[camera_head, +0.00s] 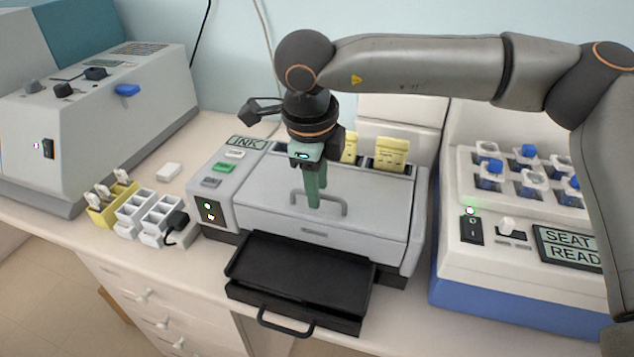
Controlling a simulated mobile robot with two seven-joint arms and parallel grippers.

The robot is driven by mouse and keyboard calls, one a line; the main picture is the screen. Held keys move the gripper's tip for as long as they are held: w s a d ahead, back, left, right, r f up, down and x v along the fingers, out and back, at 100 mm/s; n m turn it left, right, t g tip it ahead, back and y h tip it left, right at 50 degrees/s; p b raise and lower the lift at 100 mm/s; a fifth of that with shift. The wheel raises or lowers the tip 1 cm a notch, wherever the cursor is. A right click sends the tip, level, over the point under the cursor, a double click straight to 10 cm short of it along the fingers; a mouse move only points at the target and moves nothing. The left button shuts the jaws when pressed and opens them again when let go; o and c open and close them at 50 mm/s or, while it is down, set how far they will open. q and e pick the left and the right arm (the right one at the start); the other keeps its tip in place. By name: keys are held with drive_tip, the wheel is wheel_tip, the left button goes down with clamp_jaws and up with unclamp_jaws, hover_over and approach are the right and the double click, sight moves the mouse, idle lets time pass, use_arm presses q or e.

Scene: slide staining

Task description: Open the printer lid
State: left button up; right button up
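The printer (221,193) is a grey box with an "INK" label, buttons and a lit switch on its left panel. Its lid (376,205) looks shut and carries a grey arched handle (338,203). My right gripper (313,203) points down over the lid, with its green fingers at the middle of the handle. The fingers overlap each other and hide part of the handle, so whether they are closed on it cannot be told. My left gripper is not in view.
A black tray (300,268) with a front handle sticks out below the printer. Yellow packets (391,154) stand behind the lid. A white and blue machine (500,285) with blue-capped bottles is at right. White racks (134,208) and a grey machine (130,95) are at left.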

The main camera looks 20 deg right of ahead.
clamp_jaws()
idle(1.2)
